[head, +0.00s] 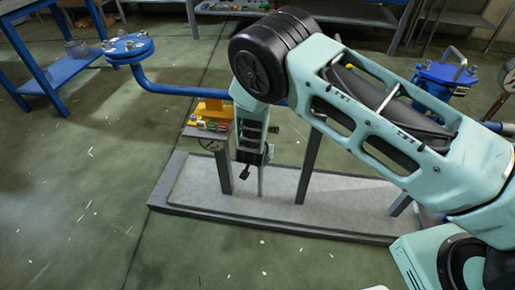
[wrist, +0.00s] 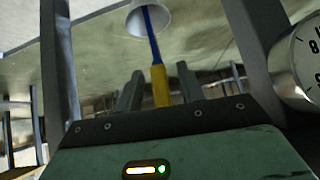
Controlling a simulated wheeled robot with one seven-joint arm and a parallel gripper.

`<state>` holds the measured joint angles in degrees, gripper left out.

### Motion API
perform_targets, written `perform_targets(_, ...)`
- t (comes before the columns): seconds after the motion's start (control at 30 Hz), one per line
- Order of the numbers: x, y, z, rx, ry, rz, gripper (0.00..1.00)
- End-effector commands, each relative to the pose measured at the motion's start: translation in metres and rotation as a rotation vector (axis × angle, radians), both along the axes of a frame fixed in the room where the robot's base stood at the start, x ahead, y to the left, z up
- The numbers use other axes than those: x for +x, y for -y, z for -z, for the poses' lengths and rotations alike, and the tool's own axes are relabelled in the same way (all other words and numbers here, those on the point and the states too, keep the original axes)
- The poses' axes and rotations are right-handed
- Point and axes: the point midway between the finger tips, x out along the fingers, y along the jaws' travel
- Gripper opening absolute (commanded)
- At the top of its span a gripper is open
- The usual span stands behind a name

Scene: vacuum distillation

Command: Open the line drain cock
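In the wrist view a yellow bar (wrist: 160,86), which looks like the cock's handle, lies in line with a thin blue rod (wrist: 154,40). The rod runs to a white round piece (wrist: 147,20) at the top. My gripper (wrist: 160,78) has its two dark fingers apart, one on each side of the yellow bar, with gaps showing. How far the bar reaches between them is unclear. In the head view my gripper (head: 246,172) points down among the stand's legs, small and dark. The cock cannot be made out there.
A grey stand base (head: 285,210) lies below, with upright legs (head: 309,165) close to my gripper. A blue flanged pipe (head: 165,88) and yellow block (head: 212,109) are near my arm. A round gauge (wrist: 305,55) is close at right in the wrist view. Floor at front left is clear.

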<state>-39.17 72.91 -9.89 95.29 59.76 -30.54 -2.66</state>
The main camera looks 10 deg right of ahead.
Motion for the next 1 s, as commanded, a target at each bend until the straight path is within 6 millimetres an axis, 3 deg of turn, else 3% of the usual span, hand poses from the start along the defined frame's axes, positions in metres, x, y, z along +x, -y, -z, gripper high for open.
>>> perform_targets(0.27, -0.013, -0.005, -0.016, 0.002, 0.000, -0.001, 0.38)
perform_targets(0.7, -0.081, -0.025, -0.088, 0.001, 0.001, -0.001, 0.38)
perform_targets(1.0, -0.113, -0.034, -0.119, 0.001, 0.000, -0.001, 0.38)
